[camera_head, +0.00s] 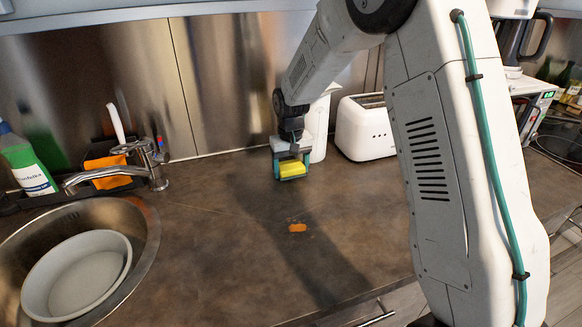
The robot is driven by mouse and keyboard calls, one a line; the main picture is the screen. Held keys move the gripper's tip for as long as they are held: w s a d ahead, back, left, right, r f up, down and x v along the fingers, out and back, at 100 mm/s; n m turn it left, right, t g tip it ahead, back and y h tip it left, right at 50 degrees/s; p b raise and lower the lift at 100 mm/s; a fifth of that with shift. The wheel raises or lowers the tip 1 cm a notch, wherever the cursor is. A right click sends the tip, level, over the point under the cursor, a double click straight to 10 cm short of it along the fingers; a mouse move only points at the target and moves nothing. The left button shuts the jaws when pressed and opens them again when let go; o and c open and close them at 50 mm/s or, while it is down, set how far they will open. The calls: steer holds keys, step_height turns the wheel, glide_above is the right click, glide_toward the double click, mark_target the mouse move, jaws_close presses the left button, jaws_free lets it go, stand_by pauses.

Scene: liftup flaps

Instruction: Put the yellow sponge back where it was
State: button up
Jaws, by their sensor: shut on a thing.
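My gripper (290,168) is shut on the yellow sponge (292,169). It holds the sponge over the back part of the countertop, in front of a white container. I cannot tell whether the sponge touches the counter. A dark sink caddy (62,185) stands behind the sink at the left. It holds an orange item (104,168), a white-handled brush (116,122) and a green and white bottle (28,165).
An orange stain (297,228) lies on the open counter (220,240). A chrome faucet (150,160) stands between the caddy and my gripper. The sink (143,235) holds a grey bowl (78,272). A white toaster (365,128) stands at the back right.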

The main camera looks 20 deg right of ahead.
mark_target(291, 166)
steer(key=o, duration=0.9)
steer(key=shift+f, duration=0.1)
steer(key=shift+o, duration=0.2)
step_height(291, 166, up, 12)
steer(key=shift+r, duration=0.25)
steer(key=s+d+r, duration=0.1)
steer(key=s+r, duration=0.4)
steer(key=s, duration=0.6)
steer(key=s+d+r, duration=0.1)
steer(key=s+r, duration=0.4)
steer(key=s, duration=0.6)
steer(key=s+d+f+t, duration=0.1)
steer(key=s+f, duration=0.1)
steer(key=s, duration=1.6)
steer(key=shift+f, duration=0.3)
